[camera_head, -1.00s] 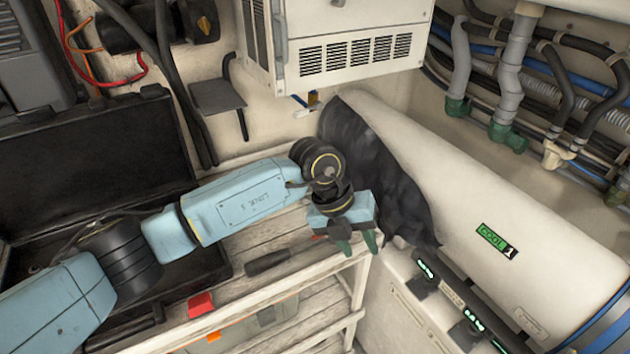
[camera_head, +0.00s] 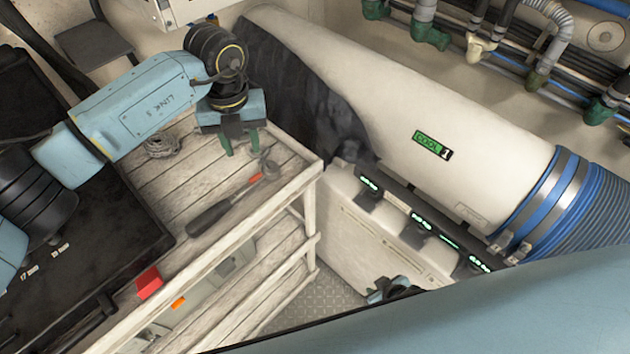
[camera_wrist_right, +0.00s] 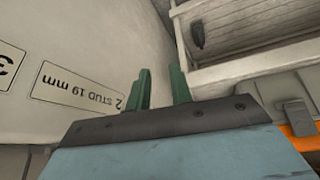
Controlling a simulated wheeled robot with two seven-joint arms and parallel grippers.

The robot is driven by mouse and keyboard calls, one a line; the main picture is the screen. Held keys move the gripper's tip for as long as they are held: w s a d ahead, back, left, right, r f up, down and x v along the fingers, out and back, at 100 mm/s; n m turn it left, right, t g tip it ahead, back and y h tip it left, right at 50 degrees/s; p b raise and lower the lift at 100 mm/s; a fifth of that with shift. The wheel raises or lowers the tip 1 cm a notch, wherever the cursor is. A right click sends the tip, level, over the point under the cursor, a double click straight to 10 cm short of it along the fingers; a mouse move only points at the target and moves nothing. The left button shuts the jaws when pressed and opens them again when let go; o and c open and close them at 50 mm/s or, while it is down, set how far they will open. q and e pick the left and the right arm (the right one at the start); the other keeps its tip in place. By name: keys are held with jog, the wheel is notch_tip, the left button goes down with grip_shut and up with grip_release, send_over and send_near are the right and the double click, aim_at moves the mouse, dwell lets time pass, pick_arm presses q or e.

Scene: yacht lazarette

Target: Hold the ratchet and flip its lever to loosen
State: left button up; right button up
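The ratchet lies on the slatted shelf top in the head view, with a dark handle (camera_head: 215,212), a small orange-red part, likely its lever (camera_head: 256,180), and a grey head (camera_head: 269,167). My left gripper (camera_head: 240,150) hangs over the shelf just left of the ratchet head, its green fingers apart with nothing between them. Whether its right finger touches the head I cannot tell. My right gripper (camera_wrist_right: 162,90) has its green fingers apart and empty in the right wrist view. In the head view my right arm crosses the lower right and mostly hides that gripper.
A black case (camera_head: 95,235) and a red block (camera_head: 149,283) are on the shelf at left. A coil of cord (camera_head: 162,146) lies behind the ratchet. The large white duct (camera_head: 400,95) runs along the right. A label reading "2 STUD 19 mm" (camera_wrist_right: 75,87) faces the right wrist camera.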

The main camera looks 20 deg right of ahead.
jog(key=w+a+r+t+y, duration=0.1)
jog(key=w+a+r+t, duration=0.1)
jog(key=w+r, duration=0.6)
jog(key=n+t+y, duration=0.3)
jog(key=t+y, duration=0.1)
jog(key=y, duration=0.1)
send_near(270, 163)
jog(key=x, duration=0.7)
jog(key=shift+w+a+f, duration=0.2)
jog(key=shift+w+a, duration=0.05)
jog(key=shift+w, duration=0.05)
grip_shut()
